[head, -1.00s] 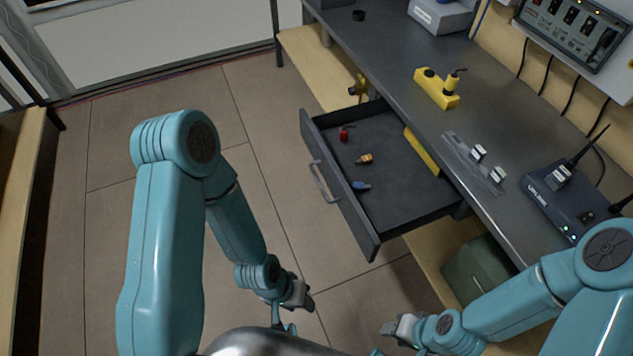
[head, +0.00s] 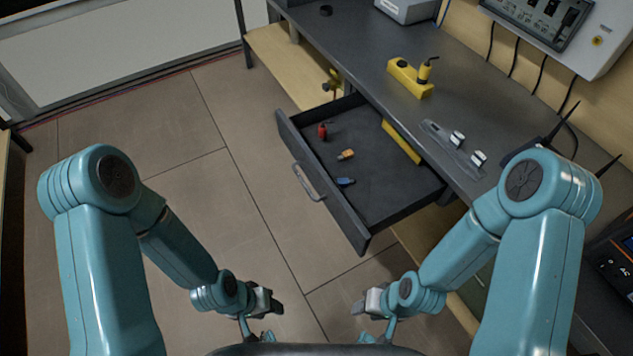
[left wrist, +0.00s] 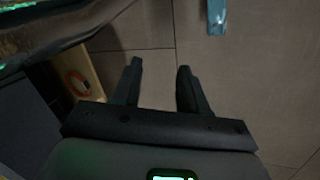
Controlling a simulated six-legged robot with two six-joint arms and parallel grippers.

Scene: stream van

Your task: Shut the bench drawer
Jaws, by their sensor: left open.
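The bench drawer (head: 385,200) is pulled out from under the dark workbench (head: 350,50) in the head view. Its front panel (head: 325,190) carries a grey bar handle (head: 308,182). Inside lie a red item (head: 322,131), an orange item (head: 346,154), a blue item (head: 345,181) and a yellow strip (head: 402,142) along the bench side. My left gripper (head: 272,302) is in front of the drawer, apart from it; in the left wrist view its fingers (left wrist: 158,82) are spread and empty over the floor. My right gripper (head: 362,306) is low, apart from the drawer; its jaw gap is unclear.
A yellow block (head: 408,80) and a clear strip with white pieces (head: 452,145) lie on the bench top. A black device with antennas (head: 515,150) is partly behind my right arm. A wooden lower shelf (head: 285,65) runs under the bench. The tiled floor (head: 240,210) before the drawer is clear.

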